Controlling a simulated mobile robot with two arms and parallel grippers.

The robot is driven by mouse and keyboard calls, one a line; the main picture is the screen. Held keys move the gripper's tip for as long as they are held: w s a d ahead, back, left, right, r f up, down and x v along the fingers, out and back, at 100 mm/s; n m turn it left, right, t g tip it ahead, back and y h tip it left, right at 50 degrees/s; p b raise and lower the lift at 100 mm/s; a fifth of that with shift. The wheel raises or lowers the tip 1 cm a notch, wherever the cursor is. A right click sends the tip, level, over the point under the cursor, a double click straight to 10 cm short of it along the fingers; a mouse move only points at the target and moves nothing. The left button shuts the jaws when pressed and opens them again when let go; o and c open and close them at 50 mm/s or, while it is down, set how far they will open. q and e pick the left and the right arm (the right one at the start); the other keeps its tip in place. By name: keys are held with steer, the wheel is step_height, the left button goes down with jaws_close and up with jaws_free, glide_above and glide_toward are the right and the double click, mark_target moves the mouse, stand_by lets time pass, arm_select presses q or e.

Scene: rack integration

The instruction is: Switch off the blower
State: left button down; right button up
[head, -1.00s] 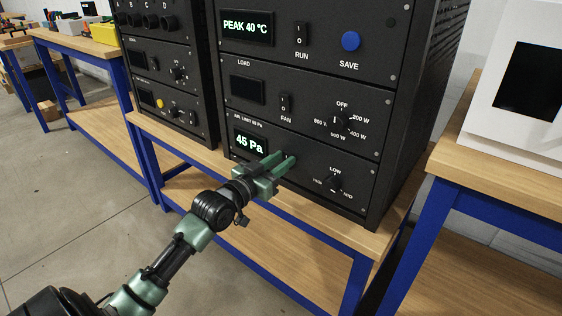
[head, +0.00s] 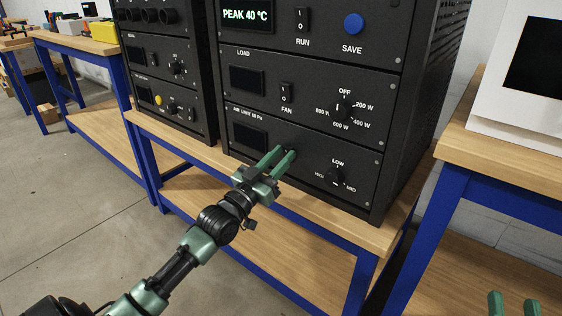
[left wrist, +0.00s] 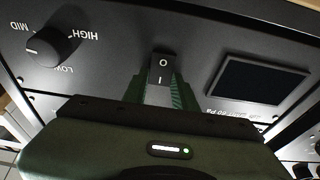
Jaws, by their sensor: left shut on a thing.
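The lowest panel of the right-hand rack, marked with an air limit label, has a dark display (head: 250,140) and a Low/Mid/High knob (head: 335,177). In the left wrist view its rocker switch (left wrist: 160,71), marked O and I, stands between my green fingers, and the display (left wrist: 263,78) is blank. My left gripper (head: 281,157) is at the panel, shut on this rocker switch, with its fingertips at either side. In the head view the fingers largely hide the switch. My right gripper (head: 513,304) shows only as two separated fingertips at the bottom right edge, open and empty.
Above are a fan panel with a switch (head: 287,94) and watt knob (head: 345,108), then a panel with a Run switch (head: 302,19) and blue Save button (head: 353,24). The rack stands on a wooden bench. A white unit (head: 510,90) stands on the right bench.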

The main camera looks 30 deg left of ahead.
steer(key=shift+s+r+t, duration=0.15)
steer(key=shift+r+t, duration=0.15)
steer(key=shift+r, duration=0.3)
arm_select(q)
steer(key=c, duration=1.1)
jaws_free()
steer(key=shift+s+f, duration=0.15)
steer(key=shift+s, duration=0.15)
steer(key=p+v, duration=0.1)
steer(key=v, duration=0.6)
steer(key=shift+p, duration=0.3)
arm_select(e)
step_height(320, 180, down, 7)
steer(key=g+h, duration=0.1)
steer(key=g, duration=0.3)
steer(key=shift+w+d, duration=0.35)
